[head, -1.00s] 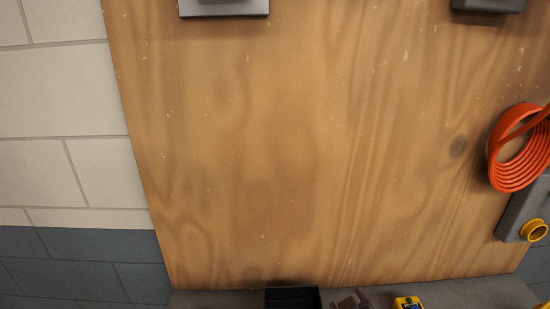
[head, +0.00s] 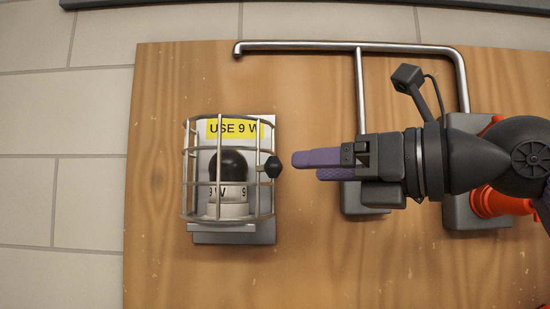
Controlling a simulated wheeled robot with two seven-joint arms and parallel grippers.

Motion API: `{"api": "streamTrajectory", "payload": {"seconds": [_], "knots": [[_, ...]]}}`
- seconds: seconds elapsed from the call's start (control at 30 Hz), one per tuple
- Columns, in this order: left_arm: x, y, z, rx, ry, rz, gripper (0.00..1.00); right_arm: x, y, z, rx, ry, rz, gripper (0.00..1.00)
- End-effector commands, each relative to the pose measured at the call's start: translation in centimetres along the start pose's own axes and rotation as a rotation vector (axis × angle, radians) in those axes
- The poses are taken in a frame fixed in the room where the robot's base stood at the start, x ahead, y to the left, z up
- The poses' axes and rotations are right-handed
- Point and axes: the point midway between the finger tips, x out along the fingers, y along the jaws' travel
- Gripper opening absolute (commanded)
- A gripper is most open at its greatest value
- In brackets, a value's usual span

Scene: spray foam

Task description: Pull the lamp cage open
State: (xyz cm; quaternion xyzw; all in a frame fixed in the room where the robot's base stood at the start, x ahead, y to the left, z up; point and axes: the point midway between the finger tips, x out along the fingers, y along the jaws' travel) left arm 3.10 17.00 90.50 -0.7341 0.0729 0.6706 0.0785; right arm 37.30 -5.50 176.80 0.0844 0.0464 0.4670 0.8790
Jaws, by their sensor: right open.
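The lamp cage (head: 189,180) is a metal wire cage on the wooden board, around a dark bulb (head: 228,164) in a white base marked 9 W. It appears closed around the bulb. A black knob (head: 274,167) sticks out from its right side. A yellow label (head: 234,128) behind the wires reads "USE 9 W". My right gripper (head: 304,166), with purple fingers, comes in from the right and points left at the knob. It is open and empty, with a small gap between its fingertips and the knob. My left gripper is not in view.
A metal pipe (head: 300,46) runs along the board's top and bends down to grey boxes (head: 366,205) behind my right arm. An orange coiled part (head: 490,203) shows behind the arm. The board (head: 330,265) is bare below the cage and gripper.

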Motion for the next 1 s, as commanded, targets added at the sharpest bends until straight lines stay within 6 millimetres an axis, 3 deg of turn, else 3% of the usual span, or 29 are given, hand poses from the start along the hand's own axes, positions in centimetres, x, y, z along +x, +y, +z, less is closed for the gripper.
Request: {"api": "streamTrajectory", "payload": {"seconds": [0.1, 0.3, 0.6, 0.93, 1.0], "knots": [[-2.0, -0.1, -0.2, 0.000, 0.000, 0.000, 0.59, 3.0, 0.2, 0.6, 0.001, 0.003, 0.005, 0.70], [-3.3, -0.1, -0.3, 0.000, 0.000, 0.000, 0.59, 6.1, 0.2, 0.3, 0.002, 0.001, 0.005, 0.70], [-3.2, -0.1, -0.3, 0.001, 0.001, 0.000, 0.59, 6.6, 0.1, 0.0, 0.002, -0.002, 0.005, 0.70], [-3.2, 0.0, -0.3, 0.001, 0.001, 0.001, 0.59, 6.5, 0.1, 0.1, 0.002, -0.002, 0.006, 0.01], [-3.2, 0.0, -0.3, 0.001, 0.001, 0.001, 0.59, 6.5, 0.1, 0.1, 0.002, -0.002, 0.006, 0.00]]}}
